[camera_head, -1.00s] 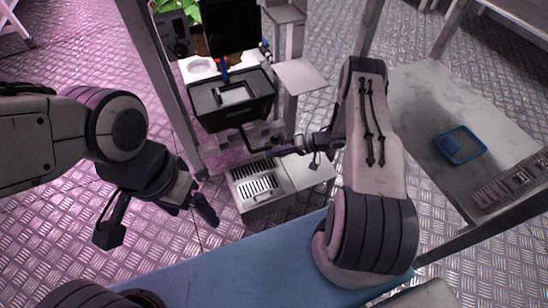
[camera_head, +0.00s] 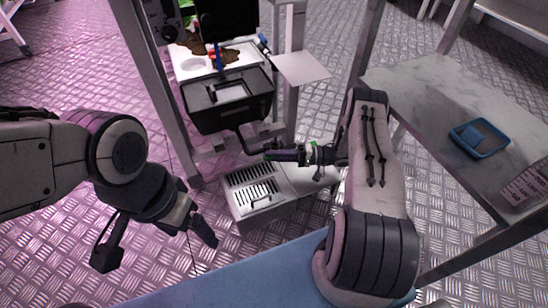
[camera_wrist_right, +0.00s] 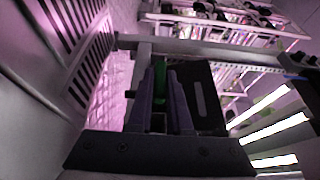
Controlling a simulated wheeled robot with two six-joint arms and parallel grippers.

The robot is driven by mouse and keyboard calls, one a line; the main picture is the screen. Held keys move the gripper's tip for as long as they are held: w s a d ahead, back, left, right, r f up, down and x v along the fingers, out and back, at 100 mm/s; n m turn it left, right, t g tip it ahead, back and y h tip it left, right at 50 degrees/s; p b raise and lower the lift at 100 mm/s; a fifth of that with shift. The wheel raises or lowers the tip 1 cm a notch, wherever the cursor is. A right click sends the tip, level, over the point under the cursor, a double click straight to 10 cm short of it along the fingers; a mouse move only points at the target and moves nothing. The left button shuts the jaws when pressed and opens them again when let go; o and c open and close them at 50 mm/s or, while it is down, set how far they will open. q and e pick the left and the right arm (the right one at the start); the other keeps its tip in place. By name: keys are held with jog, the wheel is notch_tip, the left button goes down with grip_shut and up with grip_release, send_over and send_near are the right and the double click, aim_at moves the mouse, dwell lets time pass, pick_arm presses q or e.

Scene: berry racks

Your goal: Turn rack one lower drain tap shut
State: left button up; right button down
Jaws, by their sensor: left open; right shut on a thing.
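My right gripper (camera_head: 285,154) reaches left below the black tub of the rack, in front of a dark pipe. In the right wrist view its two dark fingers (camera_wrist_right: 162,95) are shut on a green piece (camera_wrist_right: 160,70), which looks like the drain tap's handle. The tap's body is mostly hidden by the fingers, so its turn angle cannot be told. My left gripper (camera_head: 203,225) is open and empty, low at the left, apart from the rack and above the floor.
The black tub (camera_head: 230,108) hangs between the rack posts. A grey slatted box (camera_head: 255,190) stands just below the right gripper. A marble-topped table (camera_head: 440,100) with a blue tray (camera_head: 480,139) is at the right. A blue surface (camera_head: 240,275) lies in front.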

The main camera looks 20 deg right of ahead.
jog(key=shift+w, duration=0.15)
jog(key=c, duration=0.8)
grip_release()
jog(key=shift+c, duration=0.2)
